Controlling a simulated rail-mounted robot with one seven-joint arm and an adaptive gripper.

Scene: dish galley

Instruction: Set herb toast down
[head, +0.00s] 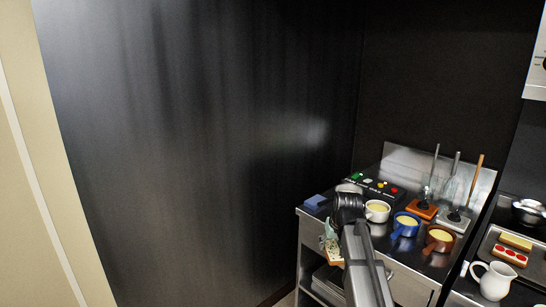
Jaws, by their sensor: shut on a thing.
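My gripper (332,246) is at the front left corner of the steel counter (407,281), in the head view. It hangs below my dark wrist and is small and partly hidden by my arm. A pale piece with green specks, which looks like the herb toast (334,258), is at the fingertips, and the gripper is shut on it. The toast appears tilted, near the counter's front edge. I cannot tell whether it touches anything.
A white cup (377,208), a blue pot (405,225) and a brown pot (438,240) stand on the counter. A button panel (373,188) is behind and a blue block (315,201) left. A tray (490,246) with topped pieces and a white jug (493,281) are right.

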